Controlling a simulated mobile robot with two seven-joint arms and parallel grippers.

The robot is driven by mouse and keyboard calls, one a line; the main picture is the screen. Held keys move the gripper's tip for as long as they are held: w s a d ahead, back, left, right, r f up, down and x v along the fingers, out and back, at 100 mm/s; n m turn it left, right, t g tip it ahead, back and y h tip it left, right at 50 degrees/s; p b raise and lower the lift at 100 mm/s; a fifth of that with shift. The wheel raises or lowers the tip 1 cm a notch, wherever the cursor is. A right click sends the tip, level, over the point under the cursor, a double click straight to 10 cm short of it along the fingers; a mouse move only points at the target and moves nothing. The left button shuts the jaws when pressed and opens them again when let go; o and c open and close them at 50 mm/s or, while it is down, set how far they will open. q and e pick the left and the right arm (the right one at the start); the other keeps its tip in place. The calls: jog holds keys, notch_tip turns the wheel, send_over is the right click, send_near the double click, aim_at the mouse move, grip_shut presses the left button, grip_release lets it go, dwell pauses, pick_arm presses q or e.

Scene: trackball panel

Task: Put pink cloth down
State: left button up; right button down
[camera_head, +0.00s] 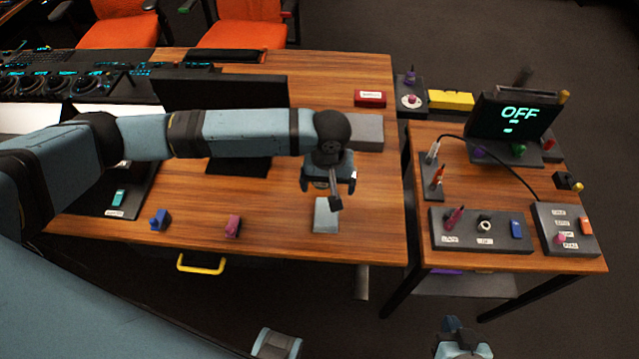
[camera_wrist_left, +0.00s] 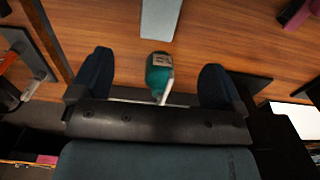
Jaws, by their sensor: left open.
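A small pink object (camera_head: 233,226), which looks like the pink cloth, lies on the wooden table near its front edge. A pink piece also shows at the upper right of the left wrist view (camera_wrist_left: 297,14). My left gripper (camera_head: 328,183) is open above the table, to the right of the pink object and apart from it. In the left wrist view a teal bottle with a label and a white part (camera_wrist_left: 159,74) appears between the open fingers; I cannot tell if it touches them. My right gripper (camera_head: 460,342) seems to show at the bottom edge, its jaws unclear.
A pale grey block (camera_head: 325,216) lies just below my left gripper. A blue object (camera_head: 160,219) is left of the pink one. A monitor (camera_head: 222,95) stands behind.

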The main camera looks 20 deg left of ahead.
pick_arm(q)
jog(key=s+d+f+m+t+h, duration=0.45)
jog(key=s+d+h, duration=0.2)
jog(key=d, duration=0.45)
jog(key=s+a+f+m+t+y, duration=0.1)
jog(key=s+a+f+t, duration=0.2)
jog(key=s+a, duration=0.2)
jog(key=s+a+f+t+y, duration=0.2)
jog(key=s+a+f+t, duration=0.1)
jog(key=a, duration=0.8)
jog(key=s+f, duration=0.1)
jog(key=s, duration=0.1)
jog(key=shift+s+m, duration=0.35)
jog(key=shift+s, duration=0.05)
jog(key=shift+t, duration=0.25)
notch_tip(320, 180, up, 9)
jog(key=p, duration=0.9)
jog(key=shift+a, duration=0.15)
